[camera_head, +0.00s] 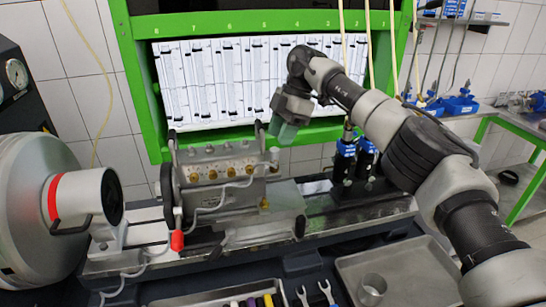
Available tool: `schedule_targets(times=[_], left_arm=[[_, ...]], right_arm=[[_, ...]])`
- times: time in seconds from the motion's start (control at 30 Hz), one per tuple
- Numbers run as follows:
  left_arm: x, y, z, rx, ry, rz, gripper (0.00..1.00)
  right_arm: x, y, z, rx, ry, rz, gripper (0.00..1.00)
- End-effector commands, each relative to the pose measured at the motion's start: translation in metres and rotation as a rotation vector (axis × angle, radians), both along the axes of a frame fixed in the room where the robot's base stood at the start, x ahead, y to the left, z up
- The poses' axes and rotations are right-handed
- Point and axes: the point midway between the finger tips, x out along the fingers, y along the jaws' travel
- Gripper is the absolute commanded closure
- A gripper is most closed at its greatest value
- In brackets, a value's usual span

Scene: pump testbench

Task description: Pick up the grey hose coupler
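My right arm comes in from the right edge and bends down. Its gripper (282,132) hangs above the right end of the metal pump (222,182), in front of the green frame. The fingertips are small and dark, and I cannot tell if they are open or shut. No thing is clearly seen between them. I cannot surely pick out the grey hose coupler; a small grey cylinder (371,289) stands in the metal tray at the lower right, well below the gripper. My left gripper is not in view.
The green frame (146,95) with numbered glass tubes stands behind the bench. Blue-topped fittings (345,150) with hoses stand right of the pump. A metal tray (420,265) lies at the front right, beside wrenches (326,291). A large grey drum (25,215) fills the left.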

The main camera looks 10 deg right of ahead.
Motion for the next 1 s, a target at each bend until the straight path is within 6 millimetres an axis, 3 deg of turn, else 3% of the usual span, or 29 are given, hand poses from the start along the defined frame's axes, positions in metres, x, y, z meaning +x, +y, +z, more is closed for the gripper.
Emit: schedule_targets(times=[0.23,0.57,0.8,1.0], left_arm=[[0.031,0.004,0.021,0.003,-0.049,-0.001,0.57],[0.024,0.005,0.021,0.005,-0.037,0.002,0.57],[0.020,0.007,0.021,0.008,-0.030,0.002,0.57],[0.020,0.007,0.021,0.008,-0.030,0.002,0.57]], right_arm=[[-0.007,0.014,-0.031,0.000,0.003,0.001,0.63],[-0.008,0.017,-0.041,0.000,-0.001,-0.001,0.63],[-0.008,0.017,-0.040,0.000,0.000,0.000,0.98],[-0.007,0.017,-0.040,0.000,-0.001,0.000,1.00]])
